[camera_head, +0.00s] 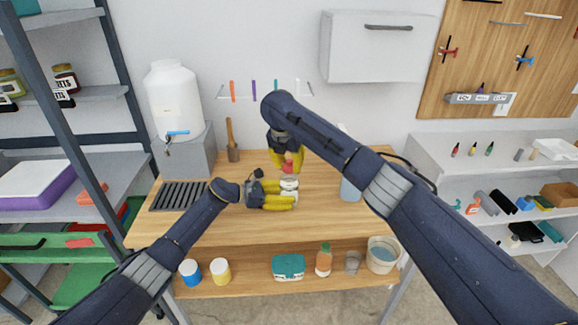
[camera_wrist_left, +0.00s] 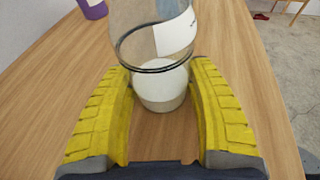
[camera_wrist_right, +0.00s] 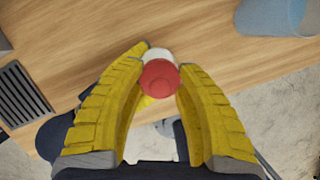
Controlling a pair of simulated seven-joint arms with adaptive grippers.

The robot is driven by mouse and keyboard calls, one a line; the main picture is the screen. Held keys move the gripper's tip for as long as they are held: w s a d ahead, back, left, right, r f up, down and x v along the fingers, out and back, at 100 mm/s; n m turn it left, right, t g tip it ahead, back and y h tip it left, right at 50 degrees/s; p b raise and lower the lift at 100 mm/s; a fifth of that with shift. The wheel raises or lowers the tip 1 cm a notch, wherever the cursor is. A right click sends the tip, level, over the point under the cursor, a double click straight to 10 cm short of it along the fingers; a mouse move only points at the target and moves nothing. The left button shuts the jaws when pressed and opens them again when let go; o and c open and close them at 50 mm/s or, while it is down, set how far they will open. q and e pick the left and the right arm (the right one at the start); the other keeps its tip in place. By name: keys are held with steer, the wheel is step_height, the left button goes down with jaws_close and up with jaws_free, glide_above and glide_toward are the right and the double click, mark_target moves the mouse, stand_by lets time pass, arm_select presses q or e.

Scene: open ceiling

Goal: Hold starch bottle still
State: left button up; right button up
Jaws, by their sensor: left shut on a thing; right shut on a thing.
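The starch bottle (camera_head: 289,184) stands on the wooden table, and its white body shows between my left fingers in the left wrist view (camera_wrist_left: 162,86). My left gripper (camera_head: 291,195) is shut on this body from the left. My right gripper (camera_wrist_right: 166,62) comes from above and is shut on the red cap (camera_wrist_right: 158,77). The cap also shows in the head view (camera_head: 288,167), over the bottle. My right fingers hide part of the bottle's top.
The workbench (camera_head: 225,220) is mostly clear at its front left. A drain grate (camera_head: 178,196) and a large white tank (camera_head: 174,100) are at the left. A blue container (camera_head: 350,190) stands to the right, partly behind my right arm. A purple cup (camera_wrist_left: 93,8) is beyond.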

mark_target(289, 160)
steer(key=shift+r, duration=2.65)
arm_select(q)
steer(key=o, duration=0.9)
